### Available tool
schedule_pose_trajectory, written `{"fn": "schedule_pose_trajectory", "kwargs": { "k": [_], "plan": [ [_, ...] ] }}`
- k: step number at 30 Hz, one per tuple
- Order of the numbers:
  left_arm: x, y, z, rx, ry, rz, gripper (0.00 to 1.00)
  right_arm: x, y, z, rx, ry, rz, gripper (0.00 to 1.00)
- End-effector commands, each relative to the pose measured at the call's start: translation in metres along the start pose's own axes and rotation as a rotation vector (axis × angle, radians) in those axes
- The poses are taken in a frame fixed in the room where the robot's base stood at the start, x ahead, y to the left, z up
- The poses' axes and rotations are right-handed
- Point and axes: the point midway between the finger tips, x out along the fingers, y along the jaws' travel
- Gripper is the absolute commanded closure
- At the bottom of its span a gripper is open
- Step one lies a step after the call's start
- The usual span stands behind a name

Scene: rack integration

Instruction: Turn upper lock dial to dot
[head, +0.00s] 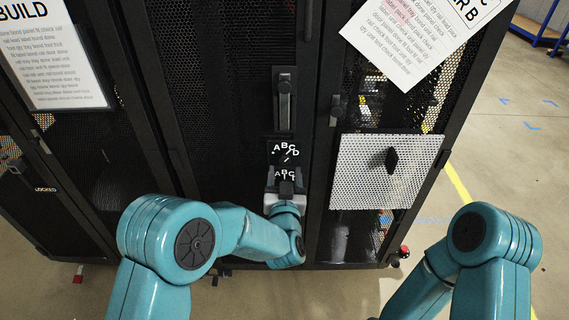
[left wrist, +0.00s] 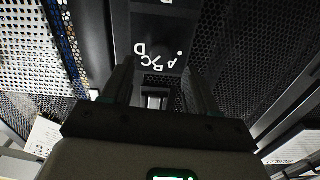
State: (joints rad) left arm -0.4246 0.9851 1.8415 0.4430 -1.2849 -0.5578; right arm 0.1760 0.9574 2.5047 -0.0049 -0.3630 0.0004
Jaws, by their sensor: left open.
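The upper lock dial (head: 285,153) is on a black plate with white letters A to D, on the rack door below the handle. A small pale slanted mark shows at its middle. Below it is a second lettered dial (head: 283,174), partly hidden by my left gripper (head: 285,188). In the left wrist view, a lettered dial (left wrist: 158,52) shows upside down with a white dot beside the A, beyond the two fingers of my left gripper (left wrist: 158,90). The fingers are apart. I cannot tell whether they touch anything. My right gripper is out of view.
A grey door handle (head: 285,95) stands above the dials. A light perforated panel (head: 385,172) with a black knob (head: 391,160) is to the right. Paper sheets (head: 425,40) hang on the doors. Open floor (head: 510,140) lies to the right.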

Motion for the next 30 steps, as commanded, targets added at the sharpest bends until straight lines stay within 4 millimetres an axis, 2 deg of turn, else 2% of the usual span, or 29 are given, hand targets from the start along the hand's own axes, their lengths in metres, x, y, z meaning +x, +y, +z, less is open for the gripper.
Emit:
{"fn": "schedule_pose_trajectory", "kwargs": {
  "k": [3, 6, 10, 18, 23, 24, 30],
  "plan": [
    [0.022, -0.001, 0.000, 0.000, 0.000, -0.003, 0.41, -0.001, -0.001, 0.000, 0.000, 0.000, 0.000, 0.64],
    [0.034, -0.001, 0.000, 0.000, 0.000, -0.002, 0.41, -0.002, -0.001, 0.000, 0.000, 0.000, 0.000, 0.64],
    [0.041, 0.000, 0.000, 0.001, 0.000, 0.000, 0.41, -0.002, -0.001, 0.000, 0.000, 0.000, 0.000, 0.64],
    [0.042, 0.000, 0.000, 0.001, -0.001, 0.000, 0.41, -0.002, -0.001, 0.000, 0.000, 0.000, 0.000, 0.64],
    [0.042, 0.000, 0.000, 0.001, 0.000, 0.000, 0.93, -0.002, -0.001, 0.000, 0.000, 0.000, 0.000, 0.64],
    [0.042, 0.000, 0.000, 0.001, -0.001, 0.000, 0.98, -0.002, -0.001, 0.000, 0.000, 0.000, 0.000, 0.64],
    [0.042, 0.000, 0.001, -0.009, 0.000, 0.000, 0.97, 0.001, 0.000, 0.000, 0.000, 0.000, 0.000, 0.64]
  ]
}}
